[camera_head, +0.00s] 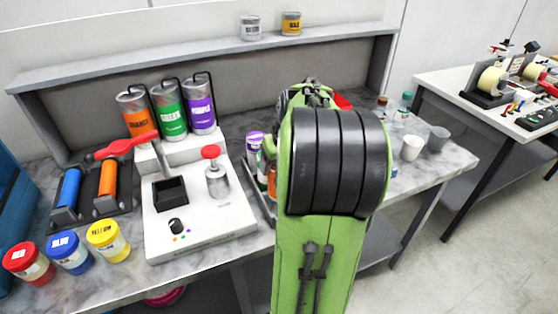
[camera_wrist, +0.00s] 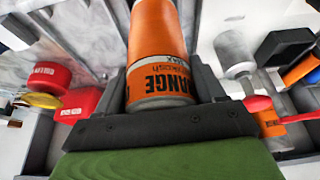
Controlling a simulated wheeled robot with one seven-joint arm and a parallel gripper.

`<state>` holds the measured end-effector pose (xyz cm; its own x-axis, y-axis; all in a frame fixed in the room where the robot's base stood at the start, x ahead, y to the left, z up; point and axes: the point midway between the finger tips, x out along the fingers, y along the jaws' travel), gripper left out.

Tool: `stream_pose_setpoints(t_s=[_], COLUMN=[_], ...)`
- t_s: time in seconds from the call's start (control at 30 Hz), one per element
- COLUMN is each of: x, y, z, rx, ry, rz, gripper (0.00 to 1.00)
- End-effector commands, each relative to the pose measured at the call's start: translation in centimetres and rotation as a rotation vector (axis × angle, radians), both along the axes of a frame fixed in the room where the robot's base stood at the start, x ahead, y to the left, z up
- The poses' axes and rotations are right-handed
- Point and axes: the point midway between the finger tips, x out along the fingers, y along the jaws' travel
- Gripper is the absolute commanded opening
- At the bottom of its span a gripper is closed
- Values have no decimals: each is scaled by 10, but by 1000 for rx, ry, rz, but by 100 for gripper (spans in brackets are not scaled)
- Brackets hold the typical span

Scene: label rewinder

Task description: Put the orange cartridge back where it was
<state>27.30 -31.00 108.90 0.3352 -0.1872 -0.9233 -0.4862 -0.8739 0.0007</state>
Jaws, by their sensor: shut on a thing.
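My gripper (camera_wrist: 160,85) is shut on an orange cartridge (camera_wrist: 158,35). In the wrist view its dark fingers stand on both sides of the cartridge, whose label reads "ANGE" upside down, partly hidden. The cartridge's far end runs out of the top of the frame. In the head view my green and black arm hides the gripper, and I cannot tell how high the cartridge is held. A canister labelled orange (camera_head: 136,112) stands beside green (camera_head: 171,112) and purple (camera_head: 201,107) ones at the back. A black rack (camera_head: 122,203) at the left holds blue and orange cylinders.
The white machine (camera_head: 200,228) with a black square cup (camera_head: 170,190) and a red-topped plunger (camera_head: 213,177) stands in the middle. Red, blue and yellow jars (camera_head: 109,240) line the front left. Cups (camera_head: 412,147) stand at the right. My arm hides the bench between.

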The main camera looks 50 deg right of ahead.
Motion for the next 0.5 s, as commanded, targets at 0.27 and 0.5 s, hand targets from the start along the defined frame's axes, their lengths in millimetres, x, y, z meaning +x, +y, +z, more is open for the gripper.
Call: stream_pose_setpoints(t_s=[0.27, 0.5], x=[0, 1], y=[0, 0], z=[-37, -62], rx=[-1, -1], ry=[-2, 0], rz=[1, 2], gripper=[10, 10])
